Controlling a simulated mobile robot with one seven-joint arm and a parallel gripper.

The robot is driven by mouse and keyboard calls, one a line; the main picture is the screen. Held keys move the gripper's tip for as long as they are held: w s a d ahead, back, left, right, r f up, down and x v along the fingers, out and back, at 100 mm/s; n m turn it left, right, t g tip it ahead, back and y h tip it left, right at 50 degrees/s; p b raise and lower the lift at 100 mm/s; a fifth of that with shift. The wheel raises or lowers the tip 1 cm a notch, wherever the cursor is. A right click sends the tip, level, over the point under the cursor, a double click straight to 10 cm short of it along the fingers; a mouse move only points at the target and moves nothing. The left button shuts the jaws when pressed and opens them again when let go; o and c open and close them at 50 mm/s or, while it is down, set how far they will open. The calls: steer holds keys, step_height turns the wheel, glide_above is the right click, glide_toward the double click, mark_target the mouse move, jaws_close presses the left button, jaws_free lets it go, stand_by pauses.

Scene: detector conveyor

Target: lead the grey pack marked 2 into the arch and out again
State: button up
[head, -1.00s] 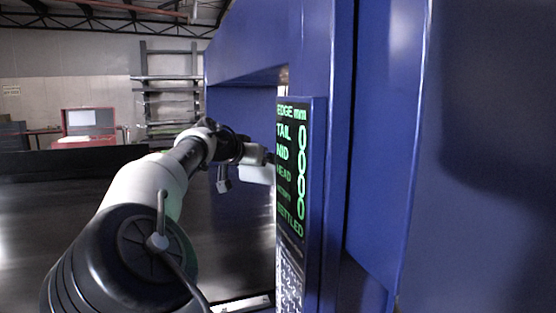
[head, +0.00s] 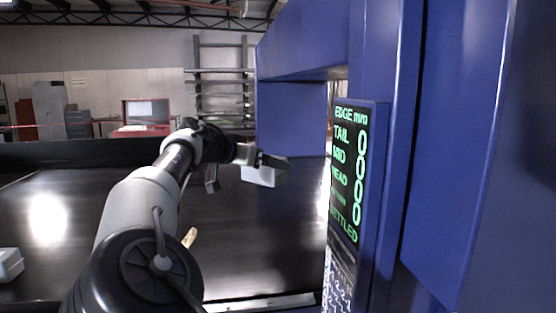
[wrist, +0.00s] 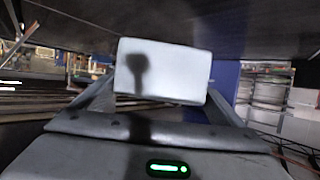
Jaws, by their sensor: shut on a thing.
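My gripper (head: 270,164) is shut on a pale grey block-shaped pack (head: 258,176), held above the dark conveyor belt (head: 90,215). In the wrist view the pack (wrist: 163,71) sits between both fingers, with a dark shadow on its face. No number shows on it in either view. The blue arch (head: 300,45) stands at the right, its beam reaching over the belt. The pack is close to the arch opening, left of the near post; I cannot tell whether it is inside. A display (head: 350,175) on the post reads EDGE mm, with zeros and SETTLED.
Another pale pack (head: 10,265) lies at the belt's left edge. A small tan item (head: 189,238) shows beside my arm. A metal rail (head: 260,303) runs along the near edge. A shelf rack (head: 222,80) and a red-framed box (head: 147,113) stand beyond the belt.

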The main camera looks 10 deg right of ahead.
steer(key=a+p, duration=0.1)
steer(key=a, duration=1.2)
steer(key=shift+s+a, duration=0.2)
